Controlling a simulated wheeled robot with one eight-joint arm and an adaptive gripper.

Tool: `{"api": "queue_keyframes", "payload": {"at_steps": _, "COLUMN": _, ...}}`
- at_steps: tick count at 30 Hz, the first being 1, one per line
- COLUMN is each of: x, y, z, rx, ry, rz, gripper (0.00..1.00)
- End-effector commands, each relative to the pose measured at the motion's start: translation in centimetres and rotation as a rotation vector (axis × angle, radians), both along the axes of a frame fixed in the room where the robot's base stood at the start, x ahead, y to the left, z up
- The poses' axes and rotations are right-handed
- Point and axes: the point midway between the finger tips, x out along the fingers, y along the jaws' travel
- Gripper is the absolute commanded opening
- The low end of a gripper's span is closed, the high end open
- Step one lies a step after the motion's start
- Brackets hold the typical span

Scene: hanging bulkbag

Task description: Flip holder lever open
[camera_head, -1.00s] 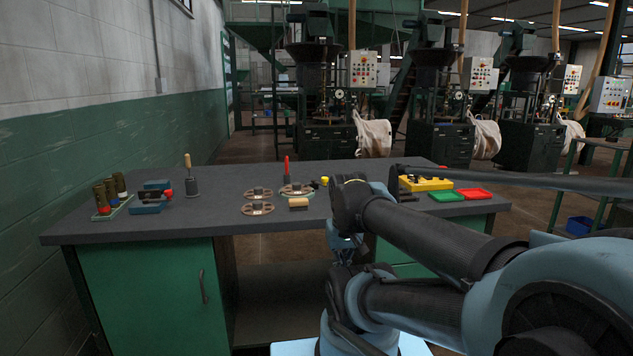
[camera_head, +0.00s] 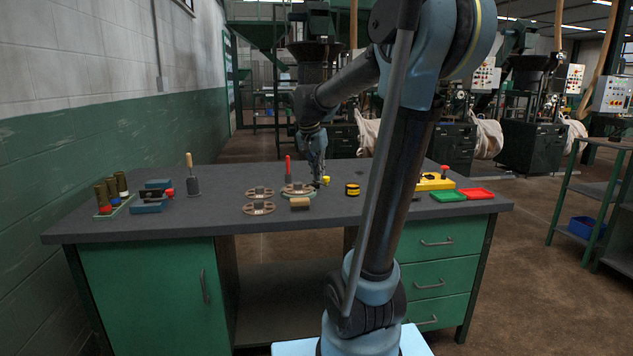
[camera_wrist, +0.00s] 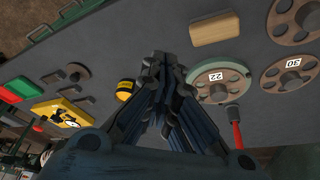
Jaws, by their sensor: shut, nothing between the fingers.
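A numbered disc marked 22 sits on a pale green round holder (camera_wrist: 222,78). The same holder (camera_head: 298,191) stands in the middle of the bench in the head view. A red upright handle (camera_head: 287,166) stands behind it and also shows in the wrist view (camera_wrist: 236,134); I cannot tell whether it is joined to the holder. A small yellow knob (camera_head: 326,180) shows just right of my fingers. I cannot make out the holder's lever for certain. My gripper (camera_head: 318,183) is shut and empty, pointing down just right of the holder. Its fingertips (camera_wrist: 160,60) are close together in the wrist view.
A yellow-black cylinder (camera_head: 352,189) stands right. Farther right are a yellow box (camera_head: 434,183) and green (camera_head: 447,197) and red trays (camera_head: 476,194). A handled tool (camera_head: 193,180) stands left.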

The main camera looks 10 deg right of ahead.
Motion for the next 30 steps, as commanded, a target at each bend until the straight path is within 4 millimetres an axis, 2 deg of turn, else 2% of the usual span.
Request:
{"api": "queue_keyframes", "payload": {"at_steps": 1, "x": 1.8, "y": 0.6, "z": 0.5, "rx": -0.002, "ry": -0.009, "rz": -0.024, "gripper": 0.00}}
{"api": "queue_keyframes", "payload": {"at_steps": 3, "x": 3.8, "y": 1.1, "z": 1.0, "rx": -0.006, "ry": -0.025, "rz": -0.063, "gripper": 0.00}}
{"api": "queue_keyframes", "payload": {"at_steps": 6, "x": 6.2, "y": 1.9, "z": 1.4, "rx": -0.007, "ry": -0.044, "rz": -0.108, "gripper": 0.00}}
{"api": "queue_keyframes", "payload": {"at_steps": 10, "x": 8.1, "y": 2.4, "z": 1.7, "rx": -0.010, "ry": -0.060, "rz": -0.147, "gripper": 0.00}}
{"api": "queue_keyframes", "payload": {"at_steps": 15, "x": 8.9, "y": 2.7, "z": 1.8, "rx": -0.010, "ry": -0.068, "rz": -0.167, "gripper": 0.00}}
{"api": "queue_keyframes", "payload": {"at_steps": 24, "x": 8.9, "y": 2.7, "z": 1.8, "rx": -0.010, "ry": -0.068, "rz": -0.167, "gripper": 0.00}}
{"api": "queue_keyframes", "payload": {"at_steps": 30, "x": 9.3, "y": 2.3, "z": 0.5, "rx": -0.011, "ry": -0.068, "rz": -0.166, "gripper": 0.00}}
